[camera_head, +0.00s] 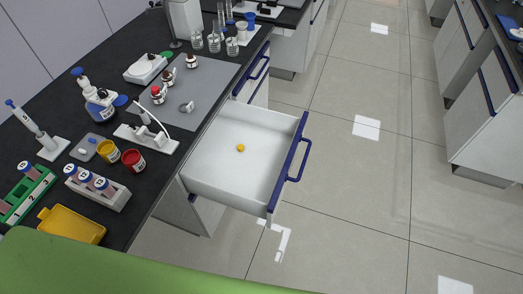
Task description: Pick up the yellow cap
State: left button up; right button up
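The drawer has a blue front and a blue handle, and is pulled out to the right from under the black bench. Neither of my grippers shows in the head view.
The black bench (120,218) holds a yellow tray (72,225), a green rack (25,193), a white tube rack (97,187), yellow and red jars, a power strip (147,139) and a grey mat (205,85) with small bottles. Tiled floor (350,190) right of the drawer is clear.

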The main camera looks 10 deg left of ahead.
aim_at(240, 148)
jog(key=i+l+z, duration=0.2)
jog(key=z, duration=0.15)
jog(key=i+l+z, duration=0.45)
jog(key=z, duration=0.2)
jog(key=i+u, duration=0.3)
jog(key=i, duration=0.25)
jog(key=i+l+u, duration=0.1)
jog(key=i+u, duration=0.2)
jog(key=i, duration=0.25)
jog(key=i+l+u, duration=0.25)
jog(key=i, duration=0.3)
jog(key=i+l+u, duration=0.3)
jog(key=i, duration=0.2)
